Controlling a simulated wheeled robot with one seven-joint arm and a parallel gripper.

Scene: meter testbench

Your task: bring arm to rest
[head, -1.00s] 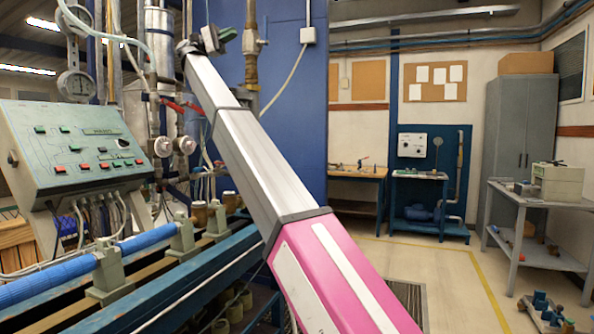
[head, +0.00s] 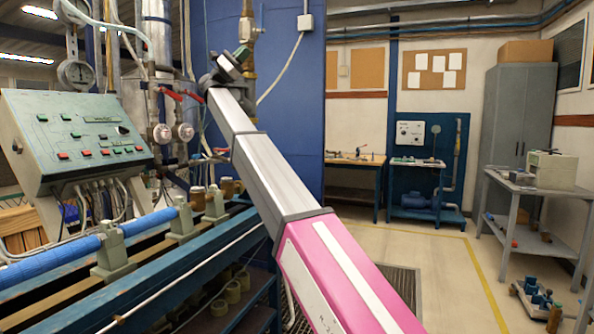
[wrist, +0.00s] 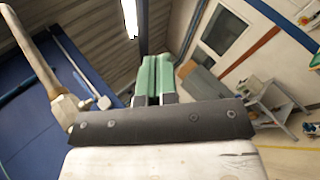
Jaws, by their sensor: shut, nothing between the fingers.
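My arm, pink and silver, rises from the bottom of the head view toward the upper left. My gripper (head: 242,54) is at its far end, small and partly hidden by the wrist, in front of the blue wall panel and a vertical pipe. In the wrist view my gripper (wrist: 158,64) shows two green fingers side by side, shut and empty. They point toward the upper wall and ceiling, with no object at their tips.
A control panel (head: 75,140) and a test bench with a blue pipe (head: 50,265) stand at the left, below my gripper. A brass-coloured pipe (head: 247,50) runs near the gripper in the picture. Open floor (head: 450,270) lies to the right, before a grey side table (head: 500,180).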

